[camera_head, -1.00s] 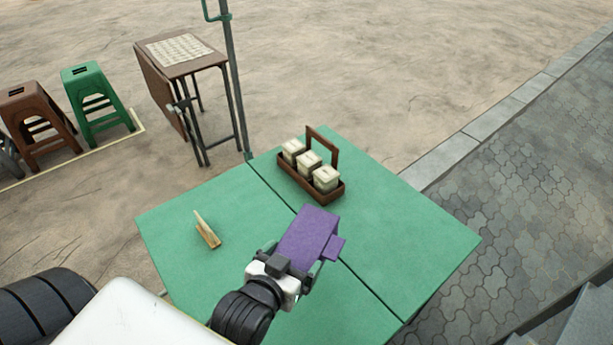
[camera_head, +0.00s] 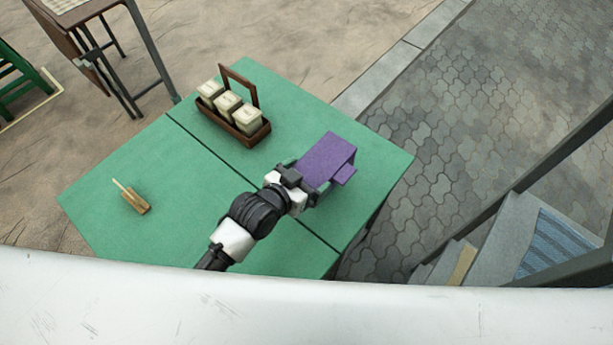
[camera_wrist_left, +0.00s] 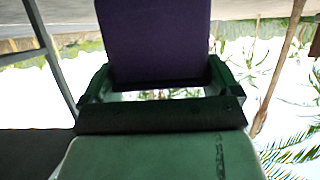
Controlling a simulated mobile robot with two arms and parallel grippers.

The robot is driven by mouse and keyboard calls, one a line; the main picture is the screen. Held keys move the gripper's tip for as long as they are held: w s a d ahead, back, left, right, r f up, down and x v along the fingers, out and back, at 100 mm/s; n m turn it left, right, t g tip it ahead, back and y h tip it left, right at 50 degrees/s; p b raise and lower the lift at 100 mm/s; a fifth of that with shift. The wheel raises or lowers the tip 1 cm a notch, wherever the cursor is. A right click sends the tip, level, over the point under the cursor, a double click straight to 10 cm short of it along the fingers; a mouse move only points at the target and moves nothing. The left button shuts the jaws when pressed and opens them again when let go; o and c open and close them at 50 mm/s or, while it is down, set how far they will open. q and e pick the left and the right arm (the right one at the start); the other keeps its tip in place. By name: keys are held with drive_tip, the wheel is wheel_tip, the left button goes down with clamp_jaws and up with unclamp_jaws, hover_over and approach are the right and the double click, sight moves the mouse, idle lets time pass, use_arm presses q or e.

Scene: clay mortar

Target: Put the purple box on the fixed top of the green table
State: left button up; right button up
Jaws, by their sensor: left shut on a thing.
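The purple box (camera_head: 328,157) is held by my left gripper (camera_head: 304,176), which is shut on it. It appears over the part of the green table (camera_head: 375,150) to the right of the dark seam. Whether it touches the top or hangs above it, I cannot tell. A small purple tab sticks out at its right side. In the left wrist view the purple box (camera_wrist_left: 153,40) fills the space between the fingers. My right gripper is not in view.
A brown carrier (camera_head: 235,128) with lidded cream jars stands on the table behind the box. A small wooden piece with a stick (camera_head: 134,200) lies on the left part. Steps (camera_head: 480,245) and a dark rail are at the right.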

use_arm(q)
drive_tip(key=shift+w+d+f, duration=0.1)
drive_tip(key=shift+w+f, duration=0.2)
drive_tip(key=shift+w, duration=0.25)
drive_tip(key=shift+w+d+f, duration=0.1)
drive_tip(key=shift+w+f, duration=0.2)
drive_tip(key=shift+w, duration=0.2)
drive_tip(key=shift+w+f, duration=0.1)
drive_tip(key=shift+f, duration=1.95)
drive_tip(key=shift+f+b, duration=0.15)
drive_tip(key=shift+b, duration=0.2)
drive_tip(key=o, duration=1.1)
drive_tip(key=shift+c, duration=0.2)
drive_tip(key=v, duration=1.2)
drive_tip(key=shift+p, duration=0.45)
drive_tip(key=shift+a, duration=0.1)
